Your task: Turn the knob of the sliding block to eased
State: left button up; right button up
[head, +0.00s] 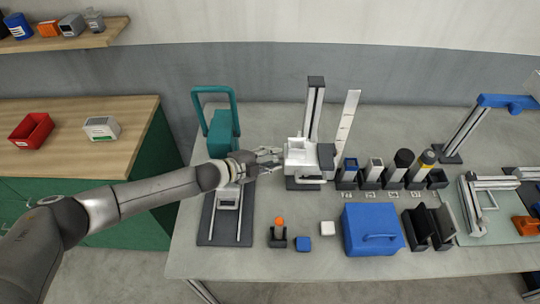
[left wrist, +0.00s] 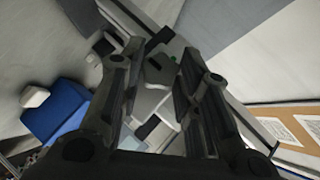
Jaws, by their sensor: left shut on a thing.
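The sliding block (head: 301,158) is a white, tray-like block on an upright column (head: 315,105) with a dark rail, near the middle of the bench. My left gripper (head: 277,157) reaches in from the left to its left side, fingers touching or almost touching it. The gripper is shut on this part. The knob's setting and label cannot be read. My right gripper is not in view.
A strip (head: 347,118) leans behind. Dark holders (head: 392,178) stand right, a blue case (head: 372,230) in front.

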pick_arm(q)
jog(key=o, duration=1)
jog(key=v, duration=1.2)
